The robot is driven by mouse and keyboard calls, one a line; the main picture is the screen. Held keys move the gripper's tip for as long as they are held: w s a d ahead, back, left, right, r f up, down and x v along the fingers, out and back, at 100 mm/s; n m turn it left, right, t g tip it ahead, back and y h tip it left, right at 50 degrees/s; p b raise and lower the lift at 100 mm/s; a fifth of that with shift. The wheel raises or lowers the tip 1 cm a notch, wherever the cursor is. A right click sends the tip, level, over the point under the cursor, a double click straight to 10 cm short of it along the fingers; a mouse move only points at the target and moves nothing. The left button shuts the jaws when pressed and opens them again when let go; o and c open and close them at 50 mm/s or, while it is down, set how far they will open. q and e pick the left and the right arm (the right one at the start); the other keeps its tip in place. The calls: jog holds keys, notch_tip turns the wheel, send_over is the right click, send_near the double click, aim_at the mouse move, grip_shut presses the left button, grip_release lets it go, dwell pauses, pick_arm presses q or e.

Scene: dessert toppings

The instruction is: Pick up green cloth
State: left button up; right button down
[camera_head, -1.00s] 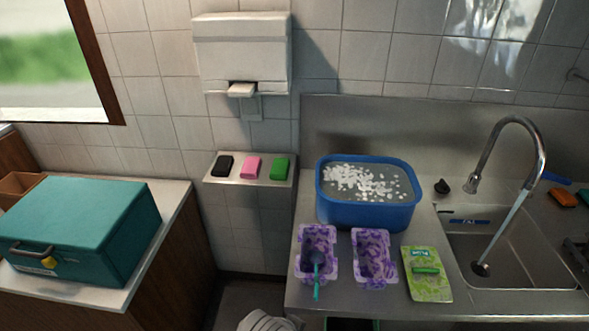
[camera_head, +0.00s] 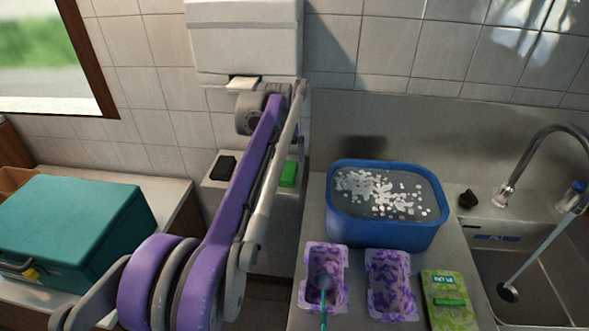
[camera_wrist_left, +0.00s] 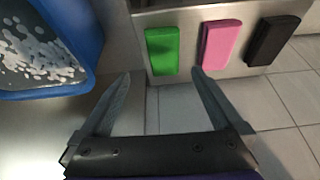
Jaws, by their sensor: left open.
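The green cloth (camera_head: 288,174), a small folded-looking block, lies on the right end of a metal wall shelf (camera_head: 210,183). It also shows in the left wrist view (camera_wrist_left: 162,50), at the shelf's left end there. My left gripper (camera_wrist_left: 162,73) is open and empty, its two fingers pointing toward the shelf with the green cloth just beyond and between them, apart from it. In the head view my left arm crosses in front of the shelf, and its fingers cannot be made out. My right gripper is not in view.
A black block (camera_head: 223,167) and a pink block (camera_wrist_left: 220,42) share the shelf. A dispenser (camera_head: 243,40) hangs above. A blue tub (camera_head: 385,225) of water with white bits stands on the counter to the right, close to the shelf. A teal box (camera_head: 75,225) is on the left.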

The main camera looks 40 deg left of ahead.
pick_arm(q)
jog(key=shift+w+a+f, duration=0.2)
jog(key=shift+a+f, duration=0.05)
jog(key=shift+a, duration=0.15)
send_over(286, 171)
jog(key=s+d, duration=0.1)
jog(key=s, duration=0.1)
notch_tip(286, 171, down, 4)
jog(key=shift+s+d+f, duration=0.1)
jog(key=shift+s+d, duration=0.05)
jog(key=x, duration=0.5)
jog(key=shift+w, duration=0.25)
jog(key=shift+f, duration=0.1)
jog(key=shift+f, duration=0.25)
